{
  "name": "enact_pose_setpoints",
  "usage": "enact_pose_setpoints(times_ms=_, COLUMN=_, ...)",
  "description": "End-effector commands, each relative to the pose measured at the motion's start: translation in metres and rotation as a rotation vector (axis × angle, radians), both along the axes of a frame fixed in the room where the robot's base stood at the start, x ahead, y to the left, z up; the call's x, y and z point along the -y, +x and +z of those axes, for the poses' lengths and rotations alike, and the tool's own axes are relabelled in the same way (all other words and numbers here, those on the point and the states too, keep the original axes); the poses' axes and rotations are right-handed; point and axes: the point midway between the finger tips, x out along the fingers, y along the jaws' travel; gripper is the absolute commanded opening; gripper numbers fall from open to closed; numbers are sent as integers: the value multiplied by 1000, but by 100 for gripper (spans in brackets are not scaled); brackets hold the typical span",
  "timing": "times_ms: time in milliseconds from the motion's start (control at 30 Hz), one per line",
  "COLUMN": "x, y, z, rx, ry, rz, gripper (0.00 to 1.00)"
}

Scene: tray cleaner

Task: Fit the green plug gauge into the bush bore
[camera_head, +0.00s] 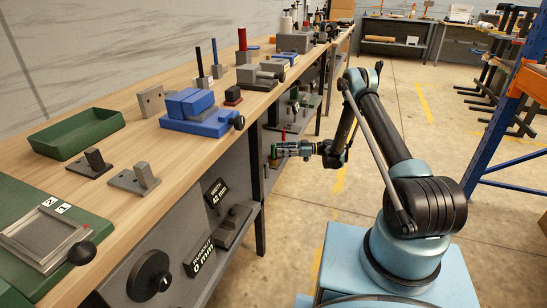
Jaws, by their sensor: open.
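My gripper (279,150) reaches left from the end of my arm, in front of the bench's lower shelf. Its jaws are open. The bush bore is not clear at this size. A grey upright block (151,101) with a small dark spot stands on the bench top.
A blue vise (195,115), a green tray (78,134) and several metal blocks crowd the wooden bench top (125,178). More small fixtures (295,103) stand on the shelf beneath. An orange and blue rack (500,110) stands right. The floor between is clear.

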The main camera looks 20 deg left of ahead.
Motion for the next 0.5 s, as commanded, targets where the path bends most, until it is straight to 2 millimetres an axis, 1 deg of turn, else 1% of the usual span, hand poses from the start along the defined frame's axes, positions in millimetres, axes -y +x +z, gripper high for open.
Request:
enact_pose_setpoints(times_ms=167, x=-19, y=-5, z=0, rx=0, ry=0, rz=4, gripper=41)
enact_pose_setpoints(times_ms=300, x=-38, y=-11, z=0, rx=0, ry=0, rz=4, gripper=41)
enact_pose_setpoints(times_ms=400, x=-46, y=-12, z=0, rx=0, ry=0, rz=1, gripper=41)
enact_pose_setpoints(times_ms=500, x=-48, y=-13, z=0, rx=0, ry=0, rz=1, gripper=41)
